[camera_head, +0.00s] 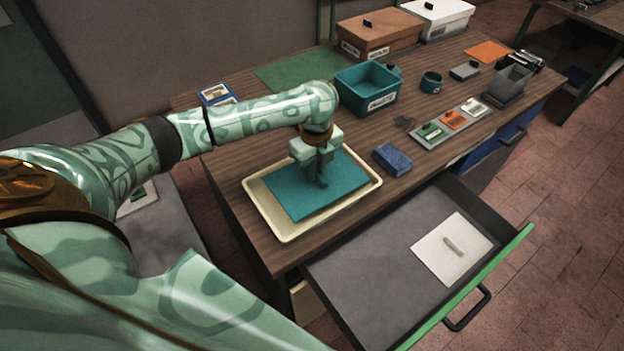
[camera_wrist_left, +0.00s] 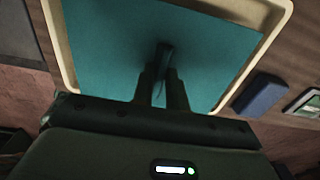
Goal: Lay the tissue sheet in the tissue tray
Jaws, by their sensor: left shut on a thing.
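A teal tissue sheet (camera_head: 285,190) lies flat inside the outline of a cream, shallow-rimmed tissue tray (camera_head: 282,238) at the front left of the table. Whether the sheet rests fully on the tray floor I cannot tell. My left gripper (camera_head: 321,183) points down over the middle of the sheet and is shut on its small dark upright tab. In the left wrist view the fingers (camera_wrist_left: 162,88) meet at the tab, with the teal sheet (camera_wrist_left: 110,40) spread beneath and the tray rim (camera_wrist_left: 51,40) around it. My right gripper is not in view.
A blue block (camera_head: 392,159) sits right of the tray. An open drawer (camera_head: 365,255) below holds a white sheet (camera_head: 430,253) with a tab. A teal bin (camera_head: 368,88), a grey strip with coloured pieces (camera_head: 452,122) and boxes (camera_head: 380,35) stand farther back.

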